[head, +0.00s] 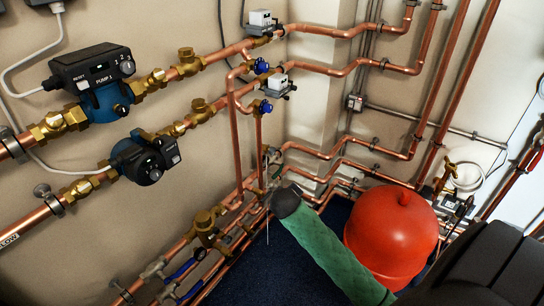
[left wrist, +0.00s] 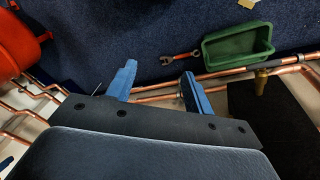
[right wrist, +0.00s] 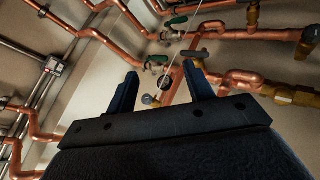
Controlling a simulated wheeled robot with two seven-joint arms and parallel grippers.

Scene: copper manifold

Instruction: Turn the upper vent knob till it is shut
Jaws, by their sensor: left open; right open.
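In the head view a small blue knob (head: 261,66) sits on the upper copper branch, and a similar lower blue knob (head: 265,107) is below it. The upper one is probably the upper vent knob; its angle is too small to read. My right gripper (right wrist: 160,80) is open and empty in the right wrist view, with a dark round knob (right wrist: 150,99) and a copper pipe showing beyond its fingers. In the head view my green-sleeved arm ends low, below the blue knobs. My left gripper (left wrist: 158,78) is open and empty over the floor, seen only in the left wrist view.
Pump 1 (head: 93,78) and a second pump (head: 146,158) are on the left wall pipes. A red vessel (head: 391,235) stands by the arm. A green tray (left wrist: 238,45) and a red wrench (left wrist: 180,57) lie on the blue floor.

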